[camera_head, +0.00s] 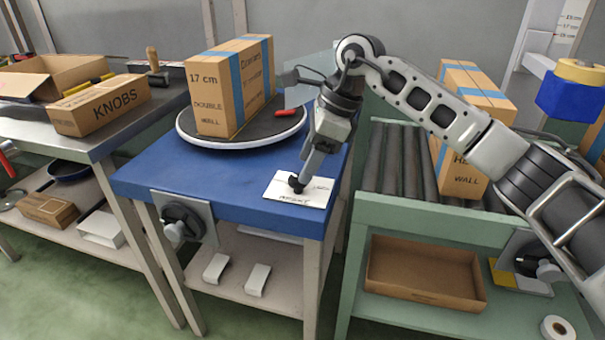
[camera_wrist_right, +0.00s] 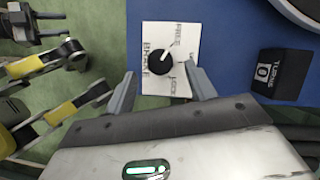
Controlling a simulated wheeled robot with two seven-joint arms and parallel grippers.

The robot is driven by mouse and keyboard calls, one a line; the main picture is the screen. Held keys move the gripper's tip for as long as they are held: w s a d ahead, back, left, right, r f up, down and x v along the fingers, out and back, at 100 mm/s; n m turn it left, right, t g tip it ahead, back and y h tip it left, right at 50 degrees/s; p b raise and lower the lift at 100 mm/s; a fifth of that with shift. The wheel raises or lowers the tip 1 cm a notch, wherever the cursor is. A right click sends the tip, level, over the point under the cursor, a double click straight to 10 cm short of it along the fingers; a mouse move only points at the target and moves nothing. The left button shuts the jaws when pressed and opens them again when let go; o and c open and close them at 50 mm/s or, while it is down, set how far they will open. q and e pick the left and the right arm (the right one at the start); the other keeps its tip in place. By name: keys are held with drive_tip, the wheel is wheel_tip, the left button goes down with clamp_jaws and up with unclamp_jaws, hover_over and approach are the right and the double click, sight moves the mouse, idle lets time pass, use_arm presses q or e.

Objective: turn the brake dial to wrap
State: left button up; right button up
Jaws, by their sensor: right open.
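The brake dial is a black round knob (camera_wrist_right: 160,61) with a white pointer mark, on a white plate (camera_wrist_right: 151,88) with printed words, on the blue table (camera_head: 160,175). In the wrist view the mark points to the upper right, near the word FREE. LOCK is printed lower on that side; other lettering is hard to read. My right gripper (camera_wrist_right: 162,84) is open and empty, its fingers to either side of the dial and a little below it in the picture. In the head view this gripper (camera_head: 304,172) points down at the plate and partly hides the dial.
A black TURNS counter (camera_wrist_right: 283,74) showing 0 stands near the dial. A turntable (camera_head: 190,137) carrying a tall carton (camera_head: 222,95) is behind. A roller conveyor (camera_head: 390,160) lies to the right. A crank (camera_head: 183,222) is on the table's front.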

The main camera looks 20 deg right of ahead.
sight(298, 185)
drive_tip(key=shift+x, duration=1.6)
drive_tip(key=shift+r, duration=0.1)
drive_tip(key=c, duration=1)
drive_tip(key=shift+o, duration=0.2)
